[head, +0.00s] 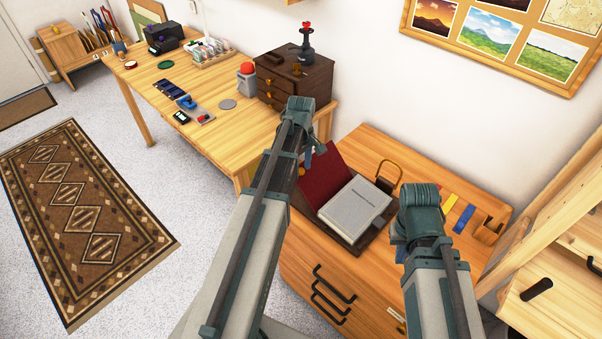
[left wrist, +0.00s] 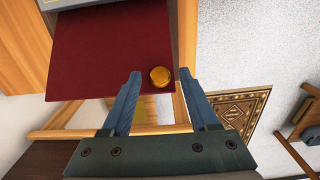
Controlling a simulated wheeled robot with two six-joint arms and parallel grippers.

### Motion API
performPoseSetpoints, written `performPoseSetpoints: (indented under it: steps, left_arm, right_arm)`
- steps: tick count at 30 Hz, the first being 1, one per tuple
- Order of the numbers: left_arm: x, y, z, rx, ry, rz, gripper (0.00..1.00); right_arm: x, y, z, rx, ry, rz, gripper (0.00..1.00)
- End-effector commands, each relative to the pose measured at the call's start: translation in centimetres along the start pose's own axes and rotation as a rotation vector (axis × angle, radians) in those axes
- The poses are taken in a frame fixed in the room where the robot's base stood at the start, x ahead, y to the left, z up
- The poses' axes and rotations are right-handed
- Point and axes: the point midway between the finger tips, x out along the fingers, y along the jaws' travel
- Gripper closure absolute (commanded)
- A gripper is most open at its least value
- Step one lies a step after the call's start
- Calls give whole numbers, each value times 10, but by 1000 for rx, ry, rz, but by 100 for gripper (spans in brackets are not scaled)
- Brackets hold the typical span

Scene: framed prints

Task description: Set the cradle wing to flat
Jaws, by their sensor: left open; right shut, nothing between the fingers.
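The book cradle (head: 348,238) stands on the wooden cabinet with a grey book (head: 354,212) on it. Its dark red wing (head: 329,183) is raised and tilted at the left of the book. In the left wrist view the wing (left wrist: 110,50) fills the upper middle, with a round gold knob (left wrist: 160,77) near its edge. My left gripper (head: 306,162) is open at the wing's outer edge. In the left wrist view its fingers (left wrist: 160,74) stand on either side of the knob, apart from it. My right gripper (head: 400,250) is shut and empty right of the cradle, mostly hidden by its arm.
A brass-coloured frame (head: 389,172) stands behind the book. Coloured strips (head: 463,217) and a wooden holder (head: 488,228) lie at the cabinet's right. A long workbench (head: 215,130) with a dark drawer chest (head: 285,90) stands behind left. Shelving (head: 560,270) bounds the right.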

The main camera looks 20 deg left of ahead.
Motion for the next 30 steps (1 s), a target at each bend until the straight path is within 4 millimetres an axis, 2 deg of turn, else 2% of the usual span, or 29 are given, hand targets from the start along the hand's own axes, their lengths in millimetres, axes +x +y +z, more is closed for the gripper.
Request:
performPoseSetpoints:
  steps: [8, 15, 18, 30]
  left_arm:
    - [0, 0, 0, 0, 0, 0, 41]
    - [1, 0, 0, 0, 0, 0, 84]
    - [1, 0, 0, 0, 0, 0, 100]
    - [1, 0, 0, 0, 0, 0, 100]
  right_arm:
    - [0, 0, 0, 0, 0, 0, 100]
    - [1, 0, 0, 0, 0, 0, 100]
    - [1, 0, 0, 0, 0, 0, 100]
    - [1, 0, 0, 0, 0, 0, 100]
